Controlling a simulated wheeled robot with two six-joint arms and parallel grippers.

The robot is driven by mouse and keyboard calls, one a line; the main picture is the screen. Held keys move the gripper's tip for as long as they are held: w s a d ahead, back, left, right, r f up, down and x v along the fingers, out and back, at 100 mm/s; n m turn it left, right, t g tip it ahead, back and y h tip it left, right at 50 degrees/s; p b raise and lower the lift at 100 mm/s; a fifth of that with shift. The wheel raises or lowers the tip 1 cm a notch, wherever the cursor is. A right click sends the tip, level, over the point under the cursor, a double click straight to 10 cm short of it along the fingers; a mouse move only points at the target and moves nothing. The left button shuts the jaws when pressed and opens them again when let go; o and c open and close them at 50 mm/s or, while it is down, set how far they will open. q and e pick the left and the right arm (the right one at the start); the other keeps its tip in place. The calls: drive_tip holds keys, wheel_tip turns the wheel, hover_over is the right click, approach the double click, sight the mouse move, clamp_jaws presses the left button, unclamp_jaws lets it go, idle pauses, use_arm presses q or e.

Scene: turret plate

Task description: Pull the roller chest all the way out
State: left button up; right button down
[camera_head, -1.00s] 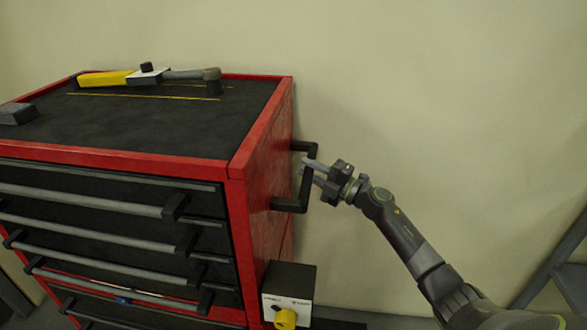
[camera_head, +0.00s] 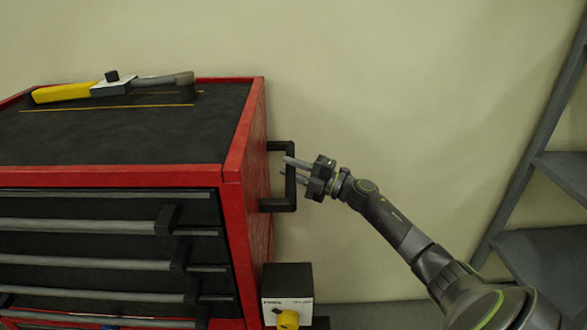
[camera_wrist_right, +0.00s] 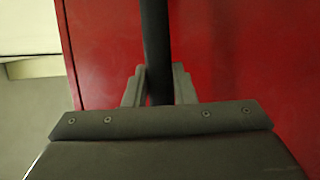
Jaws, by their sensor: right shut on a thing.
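The roller chest (camera_head: 246,150) is red with a black top and several black drawers with grey bar handles. It stands at the left of the head view. A black side handle (camera_head: 291,190) sticks out from its right side. My right gripper (camera_head: 290,168) is shut on the upright bar of that handle. In the right wrist view the dark bar (camera_wrist_right: 155,50) passes between the two fingers (camera_wrist_right: 158,88), in front of the red side wall. My left gripper is not in view.
A yellow and grey tool (camera_head: 110,87) lies on the chest top. A small box with a yellow knob (camera_head: 288,298) is at the chest's lower right corner. Grey shelving (camera_head: 540,200) stands at the right. A pale wall is behind.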

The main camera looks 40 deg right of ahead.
drive_tip(key=shift+r, duration=0.2)
drive_tip(key=c, duration=1.5)
unclamp_jaws()
drive_tip(key=shift+o, duration=1.5)
drive_tip(key=shift+w+d, duration=0.15)
drive_tip(key=shift+f, duration=0.15)
